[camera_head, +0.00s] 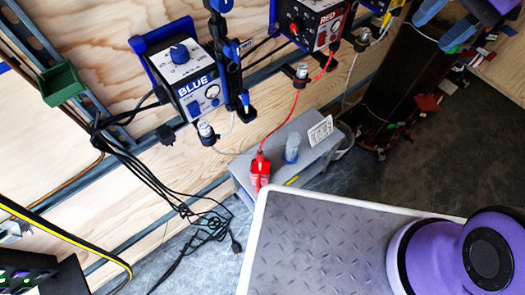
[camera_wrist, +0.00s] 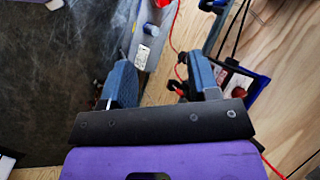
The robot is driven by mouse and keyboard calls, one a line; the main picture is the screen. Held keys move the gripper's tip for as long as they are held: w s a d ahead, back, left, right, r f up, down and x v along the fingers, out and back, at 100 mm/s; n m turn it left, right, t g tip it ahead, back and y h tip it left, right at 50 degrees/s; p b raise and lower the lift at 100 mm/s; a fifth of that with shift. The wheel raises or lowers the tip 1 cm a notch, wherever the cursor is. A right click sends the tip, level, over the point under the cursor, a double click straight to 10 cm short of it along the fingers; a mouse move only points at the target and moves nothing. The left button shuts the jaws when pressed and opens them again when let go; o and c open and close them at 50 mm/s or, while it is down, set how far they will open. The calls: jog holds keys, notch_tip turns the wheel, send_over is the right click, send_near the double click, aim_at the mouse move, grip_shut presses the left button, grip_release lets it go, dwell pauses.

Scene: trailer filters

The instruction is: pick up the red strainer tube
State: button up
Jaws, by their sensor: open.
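The red strainer tube appears to be the red piece (camera_head: 259,170) at the left end of a grey box in the head view. A red cord runs from it up to the red unit. In the wrist view I cannot make it out clearly; a bit of red shows at the top edge. My gripper (camera_head: 444,24) is at the top right of the head view, well apart from the red piece. Its two blue fingers are spread with nothing held between them, as the wrist view (camera_wrist: 163,75) also shows.
The grey box (camera_head: 312,165) also carries a bluish clear tube (camera_head: 291,148) and a white label card (camera_head: 320,130). A blue unit (camera_head: 190,80) and a red unit (camera_head: 318,22) hang on the plywood wall. Black cables (camera_head: 150,175) hang at left. Dark floor lies at right.

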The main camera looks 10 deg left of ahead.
jog(key=w+a+f+m+g+y, duration=0.2)
jog(key=w+a+f+g+y, duration=0.3)
jog(key=a+f, duration=0.55)
jog(key=m+t+y, duration=0.6)
jog(key=m+y, duration=0.2)
jog(key=m, duration=0.6)
send_near(260, 156)
jog(key=shift+w+a+f, duration=0.1)
jog(key=shift+a+f, duration=0.2)
jog(key=shift+a, duration=1.4)
jog(key=shift+a+f, duration=0.3)
jog(key=shift+a, duration=1.4)
jog(key=shift+w+a+f, duration=0.1)
jog(key=shift+a+f, duration=0.25)
jog(key=shift+a, duration=1.35)
grip_shut()
